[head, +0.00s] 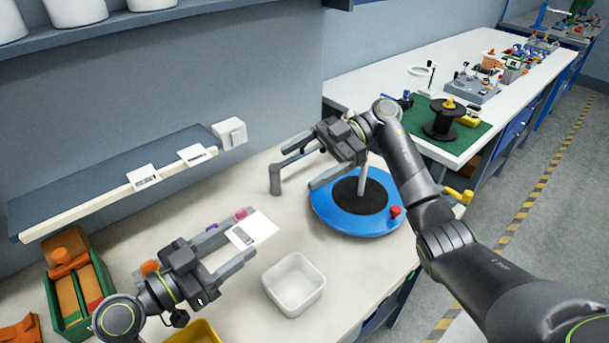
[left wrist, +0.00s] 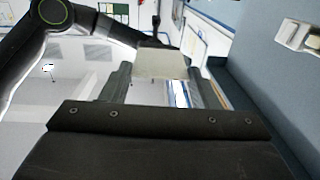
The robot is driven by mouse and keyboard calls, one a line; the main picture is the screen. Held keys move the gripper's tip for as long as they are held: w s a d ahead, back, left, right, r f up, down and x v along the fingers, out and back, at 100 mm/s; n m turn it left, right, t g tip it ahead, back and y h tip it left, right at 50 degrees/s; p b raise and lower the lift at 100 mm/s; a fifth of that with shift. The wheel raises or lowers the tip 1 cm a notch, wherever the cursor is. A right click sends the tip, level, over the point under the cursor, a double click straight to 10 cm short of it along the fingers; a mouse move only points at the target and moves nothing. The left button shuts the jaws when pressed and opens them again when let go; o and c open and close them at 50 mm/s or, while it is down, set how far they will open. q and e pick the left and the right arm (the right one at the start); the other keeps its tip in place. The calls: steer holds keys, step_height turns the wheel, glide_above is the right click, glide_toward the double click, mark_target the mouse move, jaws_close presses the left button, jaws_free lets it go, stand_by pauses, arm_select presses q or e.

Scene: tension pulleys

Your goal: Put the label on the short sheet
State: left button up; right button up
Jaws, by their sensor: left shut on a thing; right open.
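Two small white pieces with grey markings, one at the left (head: 143,178) and one at the right (head: 196,154), sit along the shelf's front edge; which is the short sheet is unclear. My right gripper (head: 293,177) is open and empty, near the blue round base.
A white square bin (head: 294,284) stands right of my left gripper. A blue round base with black disc (head: 360,196) is under my right arm. A green tray (head: 76,280) and yellow bin (head: 194,334) are at left. A wall shelf (head: 110,178) juts over the table.

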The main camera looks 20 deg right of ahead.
steer(key=s+a+f+g+h, duration=0.1)
steer(key=s+f+g+h, duration=0.1)
glide_toward(241, 232)
steer(key=shift+n, duration=0.3)
steer(key=x, duration=0.6)
steer(key=shift+s+a+f, duration=0.1)
steer(key=shift+a+f, duration=0.05)
steer(key=c, duration=1)
arm_select(q)
steer(key=o, duration=1)
arm_select(e)
steer(key=shift+c, duration=0.4)
arm_select(q)
steer(key=shift+o, duration=0.2)
